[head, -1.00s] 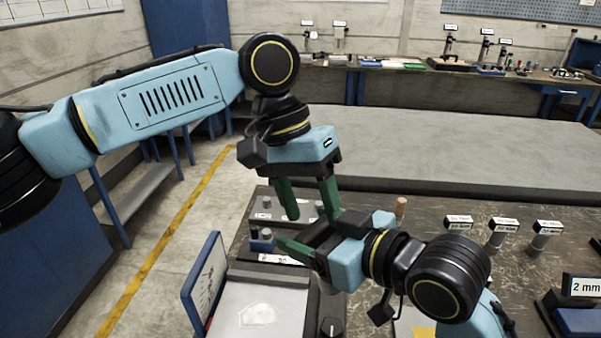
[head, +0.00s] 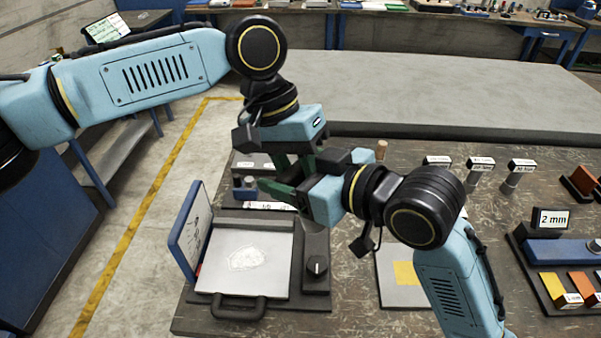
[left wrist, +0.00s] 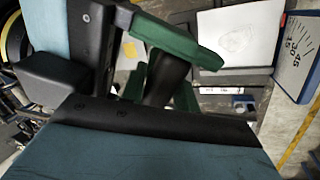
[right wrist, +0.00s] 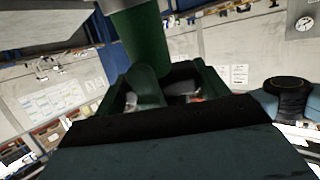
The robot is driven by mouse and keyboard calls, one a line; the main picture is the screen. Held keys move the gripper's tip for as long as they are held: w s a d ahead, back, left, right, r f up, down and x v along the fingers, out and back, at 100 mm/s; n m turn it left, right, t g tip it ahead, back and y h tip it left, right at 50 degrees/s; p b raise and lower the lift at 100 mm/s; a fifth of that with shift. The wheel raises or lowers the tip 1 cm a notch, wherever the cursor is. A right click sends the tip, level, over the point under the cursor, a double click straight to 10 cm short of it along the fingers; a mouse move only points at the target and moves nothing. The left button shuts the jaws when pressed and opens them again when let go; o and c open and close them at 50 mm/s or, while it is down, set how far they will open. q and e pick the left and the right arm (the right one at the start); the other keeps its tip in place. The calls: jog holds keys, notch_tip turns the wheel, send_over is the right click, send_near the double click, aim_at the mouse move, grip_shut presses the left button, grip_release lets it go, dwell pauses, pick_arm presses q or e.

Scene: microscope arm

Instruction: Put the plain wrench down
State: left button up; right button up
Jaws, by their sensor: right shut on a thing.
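My right gripper (head: 297,193) is shut, its fingers pointing left above the left part of the bench. It holds what I take to be the plain wrench; only a dark grey piece (right wrist: 182,86) shows at its fingers in the right wrist view, and its shape is mostly hidden. My left gripper (head: 292,166) points down just above and behind the right one, its green fingers apart. In the left wrist view a dark piece shows between those fingers (left wrist: 162,92), and I cannot tell whether they touch it. A right finger crosses close above.
A light tray with a handle (head: 240,308) and a raised blue-edged panel (head: 188,232) lie below the grippers. A knob box (head: 316,267) stands beside it. A mat with a yellow square (head: 404,272) lies right. Labelled posts (head: 475,176) and a 2 mm stand (head: 551,219) are further right.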

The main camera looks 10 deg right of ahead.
pick_arm(q)
grip_shut()
jog(key=shift+d+r, duration=0.1)
pick_arm(e)
jog(key=o, duration=1.9)
